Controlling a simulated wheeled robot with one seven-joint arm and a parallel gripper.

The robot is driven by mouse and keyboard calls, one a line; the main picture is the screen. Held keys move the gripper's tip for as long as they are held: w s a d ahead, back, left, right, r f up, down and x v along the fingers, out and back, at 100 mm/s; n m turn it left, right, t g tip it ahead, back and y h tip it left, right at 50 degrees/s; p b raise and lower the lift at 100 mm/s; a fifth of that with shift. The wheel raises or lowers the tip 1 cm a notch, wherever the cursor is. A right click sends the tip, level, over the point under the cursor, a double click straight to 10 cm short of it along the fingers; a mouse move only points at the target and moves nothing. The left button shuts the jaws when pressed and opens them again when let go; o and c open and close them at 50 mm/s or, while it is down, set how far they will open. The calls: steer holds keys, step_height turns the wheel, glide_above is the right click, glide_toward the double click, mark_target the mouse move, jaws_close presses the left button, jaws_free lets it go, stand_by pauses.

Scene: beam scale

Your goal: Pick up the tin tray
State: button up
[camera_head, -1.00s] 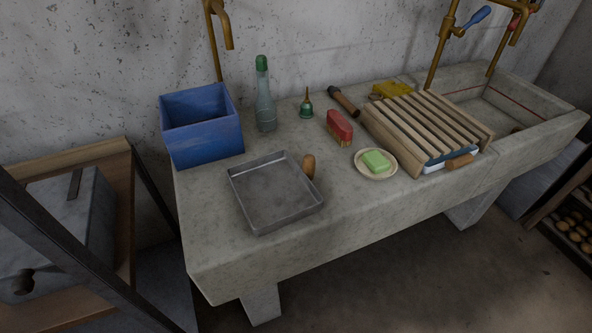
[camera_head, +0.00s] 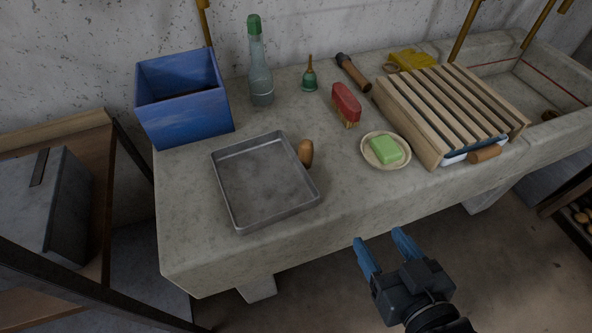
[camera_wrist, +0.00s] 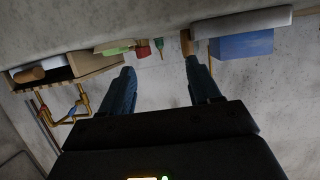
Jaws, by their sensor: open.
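The tin tray (camera_head: 262,183) is a shallow grey square pan lying flat and empty on the left part of the stone counter, near its front edge. In the wrist view a pale grey edge-on shape (camera_wrist: 243,22) beside the blue box may be the tray. My gripper (camera_head: 384,240) has blue fingers and is open and empty. It is in front of the counter, to the right of the tray and apart from it. In the wrist view my two fingers (camera_wrist: 158,66) are spread with nothing between them.
A blue box (camera_head: 188,117) stands behind the tray, and a wooden-handled item (camera_head: 305,153) touches or nearly touches its right side. A soap dish (camera_head: 370,157), red brush (camera_head: 346,101), bottle (camera_head: 260,80) and slatted rack (camera_head: 425,125) are farther right or back. A wooden shelf (camera_head: 95,150) stands left.

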steer(key=n+g+y+b, duration=0.1)
steer(key=n+y+b, duration=0.1)
glide_toward(309, 152)
steer(key=x, duration=0.4)
steer(key=shift+a+r, duration=0.2)
steer(key=shift+a, duration=0.05)
steer(key=x, duration=0.5)
steer(key=p+x, duration=0.1)
steer(key=x, duration=0.1)
steer(key=shift+w+d+f, duration=0.2)
steer(key=shift+f, duration=0.1)
jaws_close()
